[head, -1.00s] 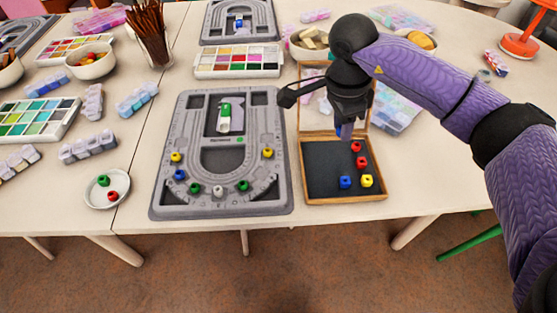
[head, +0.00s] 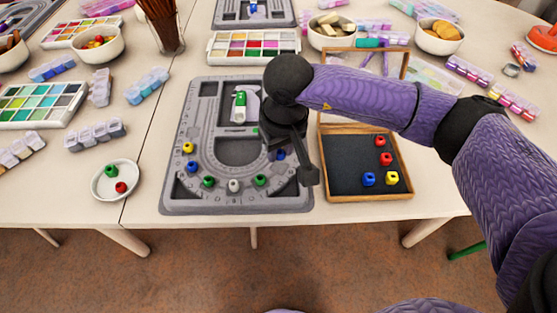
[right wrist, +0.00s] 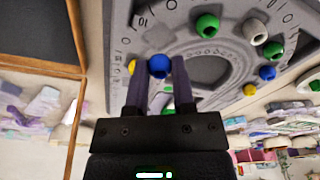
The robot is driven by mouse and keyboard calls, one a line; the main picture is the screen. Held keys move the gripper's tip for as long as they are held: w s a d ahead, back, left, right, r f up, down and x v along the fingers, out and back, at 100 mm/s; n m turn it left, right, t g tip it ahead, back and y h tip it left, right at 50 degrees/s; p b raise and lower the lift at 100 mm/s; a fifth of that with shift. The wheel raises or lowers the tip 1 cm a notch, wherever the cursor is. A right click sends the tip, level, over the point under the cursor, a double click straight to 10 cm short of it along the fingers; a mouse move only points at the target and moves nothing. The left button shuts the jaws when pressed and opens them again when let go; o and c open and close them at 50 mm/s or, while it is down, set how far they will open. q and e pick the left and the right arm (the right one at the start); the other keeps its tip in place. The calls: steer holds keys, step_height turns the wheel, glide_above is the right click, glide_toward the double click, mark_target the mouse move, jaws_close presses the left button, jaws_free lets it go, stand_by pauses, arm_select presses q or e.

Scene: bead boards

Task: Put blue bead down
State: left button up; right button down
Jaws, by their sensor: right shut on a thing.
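My right gripper (head: 281,152) is over the right arm of the grey bead board (head: 300,200). It is shut on a blue bead (right wrist: 158,66), held between the fingertips; the bead also shows in the head view (head: 280,155). I cannot tell whether it touches the board. A yellow bead (right wrist: 132,66) is partly hidden beside one finger. Around the board's curve sit a green bead (head: 260,180), a white bead (head: 234,185), another green bead (head: 208,181), a blue bead (head: 192,167) and a yellow bead (head: 188,147). My left gripper is not in view.
An open wooden box (head: 345,197) to the right holds two red beads, a blue one and a yellow one. A white dish (head: 103,193) with a green and a red bead stands at left. A palette (head: 213,47) lies behind the board.

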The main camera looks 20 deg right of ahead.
mark_target(281, 154)
step_height(281, 154, down, 3)
steer(key=shift+f+b, duration=0.1)
steer(key=shift+b, duration=0.3)
steer(key=shift+f, duration=0.1)
steer(key=shift+c, duration=2.3)
jaws_free()
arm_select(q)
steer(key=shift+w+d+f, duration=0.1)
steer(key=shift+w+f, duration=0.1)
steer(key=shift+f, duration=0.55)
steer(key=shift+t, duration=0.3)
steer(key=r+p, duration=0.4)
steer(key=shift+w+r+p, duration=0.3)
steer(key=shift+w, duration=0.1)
arm_select(e)
step_height(281, 154, up, 12)
steer(key=s, duration=0.1)
steer(key=shift+s+d+r, duration=0.15)
steer(key=shift+s+r, duration=0.1)
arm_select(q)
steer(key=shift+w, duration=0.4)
